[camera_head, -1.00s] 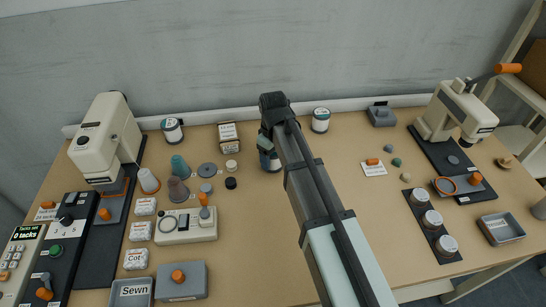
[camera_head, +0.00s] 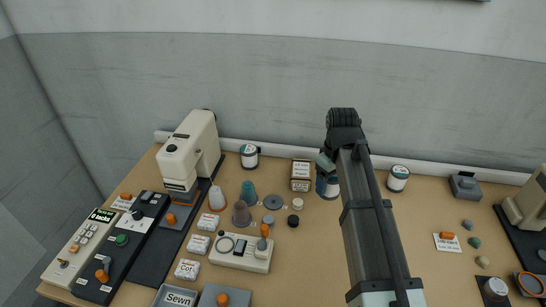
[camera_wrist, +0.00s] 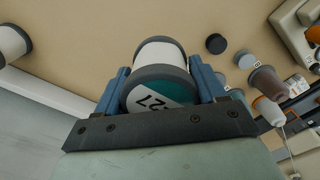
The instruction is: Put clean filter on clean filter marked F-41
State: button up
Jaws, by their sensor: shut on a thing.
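My gripper (camera_head: 326,172) is shut on a white canister with a dark rim and a teal label (camera_wrist: 158,88), one blue finger on each side. The label shows "27" in the wrist view. In the head view the held canister (camera_head: 328,190) is partly hidden by my arm; I cannot tell if it touches the table. Two similar canisters stand upright at the back, one at the left (camera_head: 249,157) and one at the right (camera_head: 398,179). Their markings are too small to read. I see no readable F-41.
A small printed box (camera_head: 301,176) stands close left of my gripper. Spools and discs (camera_head: 273,202), a cream device (camera_head: 240,252) and a cream machine (camera_head: 190,150) stand further left. A grey block (camera_head: 464,186) is at the right.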

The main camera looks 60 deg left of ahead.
jog(key=s+a+r+n, duration=0.1)
jog(key=s+a, duration=0.3)
jog(key=a, duration=0.2)
notch_tip(320, 180, up, 6)
jog(key=m, duration=0.1)
send_over(249, 149)
jog(key=shift+f, duration=4.5)
jog(key=shift+f, duration=0.15)
jog(key=o, duration=1.1)
jog(key=shift+o, duration=0.2)
notch_tip(249, 149, up, 12)
